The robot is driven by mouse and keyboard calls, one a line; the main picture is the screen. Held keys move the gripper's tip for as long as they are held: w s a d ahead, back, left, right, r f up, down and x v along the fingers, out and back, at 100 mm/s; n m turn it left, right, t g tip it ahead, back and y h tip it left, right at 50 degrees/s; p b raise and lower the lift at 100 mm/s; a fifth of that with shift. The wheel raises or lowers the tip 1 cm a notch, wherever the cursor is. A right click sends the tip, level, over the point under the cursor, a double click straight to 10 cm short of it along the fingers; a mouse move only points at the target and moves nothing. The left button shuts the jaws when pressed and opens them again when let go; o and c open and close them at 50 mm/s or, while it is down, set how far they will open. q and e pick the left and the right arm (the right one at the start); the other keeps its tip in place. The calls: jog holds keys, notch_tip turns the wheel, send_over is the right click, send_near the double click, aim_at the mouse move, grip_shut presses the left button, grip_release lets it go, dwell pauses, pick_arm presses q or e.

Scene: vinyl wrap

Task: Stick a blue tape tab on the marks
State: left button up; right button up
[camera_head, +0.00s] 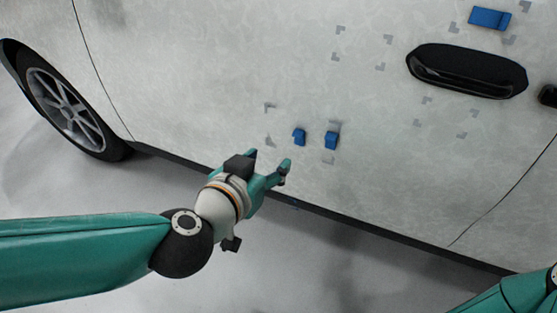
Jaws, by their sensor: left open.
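A blue tape tab (490,18) lies flat on the light grey car door at the upper right, among grey corner marks (511,38). Two smaller blue pieces (299,137) and (331,140) sit side by side on the lower door. Corner marks (270,107) show just left of these two pieces. More marks (338,57) show higher on the panel. My left gripper (268,163) is open and empty, below and left of the two small blue pieces, apart from them. My right gripper is out of the picture; only part of that arm shows at the lower right.
A black door handle recess (467,71) is at the upper right, with a dark fitting (547,95) at the right edge. The front wheel (65,108) is at the left. The dark sill (350,220) runs along the door's bottom, above open grey floor (350,275).

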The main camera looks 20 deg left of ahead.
pick_arm(q)
jog(key=p, duration=0.4)
send_near(297, 136)
jog(key=b+x, duration=0.2)
jog(key=x, duration=0.5)
jog(key=shift+w+f+b, duration=0.2)
jog(key=shift+w+b, duration=0.05)
jog(key=shift+b, duration=0.05)
jog(key=shift+x, duration=0.75)
grip_shut()
jog(key=c, duration=0.8)
grip_release()
grip_shut()
jog(key=shift+s+r, duration=0.1)
jog(key=shift+s, duration=0.5)
